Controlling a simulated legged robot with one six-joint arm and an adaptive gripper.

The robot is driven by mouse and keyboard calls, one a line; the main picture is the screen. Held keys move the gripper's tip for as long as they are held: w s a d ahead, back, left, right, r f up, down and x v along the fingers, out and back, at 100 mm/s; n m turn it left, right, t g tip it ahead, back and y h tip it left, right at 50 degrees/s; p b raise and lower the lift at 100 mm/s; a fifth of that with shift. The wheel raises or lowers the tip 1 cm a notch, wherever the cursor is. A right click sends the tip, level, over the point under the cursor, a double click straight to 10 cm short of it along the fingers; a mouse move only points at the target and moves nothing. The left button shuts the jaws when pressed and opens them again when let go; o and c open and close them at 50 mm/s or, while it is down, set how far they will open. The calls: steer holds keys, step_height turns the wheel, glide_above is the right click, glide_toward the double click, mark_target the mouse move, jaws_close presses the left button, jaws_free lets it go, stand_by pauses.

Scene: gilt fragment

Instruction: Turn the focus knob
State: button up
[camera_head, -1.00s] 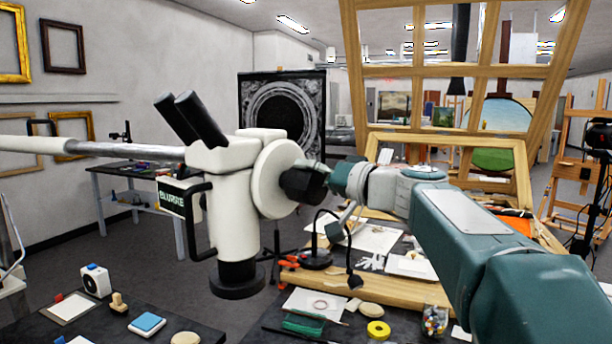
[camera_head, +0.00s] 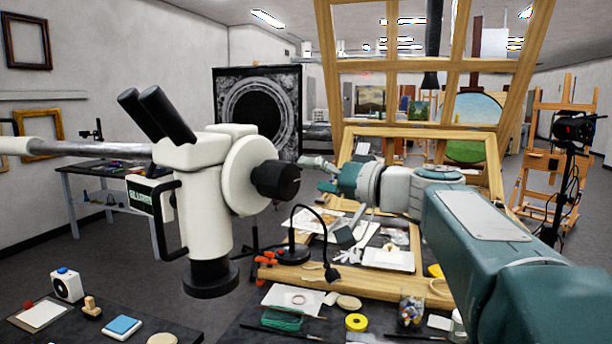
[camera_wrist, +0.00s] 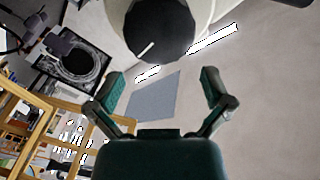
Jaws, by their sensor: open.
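The focus knob (camera_head: 276,180) is a black ribbed cylinder on the right side of the white microscope (camera_head: 205,190), which hangs on a horizontal metal arm. In the wrist view the knob (camera_wrist: 158,30) shows face-on at the top, with a white line pointing to its lower left. My gripper (camera_wrist: 163,88) is open and empty, its two green-padded fingers spread below the knob in that view. In the head view my gripper (camera_head: 318,173) is just right of the knob, with a small gap between them.
A wooden frame (camera_head: 420,65) stands behind my arm. A work table below holds a black lamp (camera_head: 292,248), yellow tape (camera_head: 356,322) and a jar (camera_head: 411,308). A lower-left table holds a blue pad (camera_head: 123,326). Open air surrounds the knob's right side.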

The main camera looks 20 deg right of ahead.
steer(key=shift+s+d, duration=0.15)
steer(key=shift+s, duration=0.3)
steer(key=v, duration=0.5)
steer(key=shift+d, duration=0.15)
steer(key=shift+d, duration=0.1)
stand_by(0.3)
steer(key=v, duration=1.2)
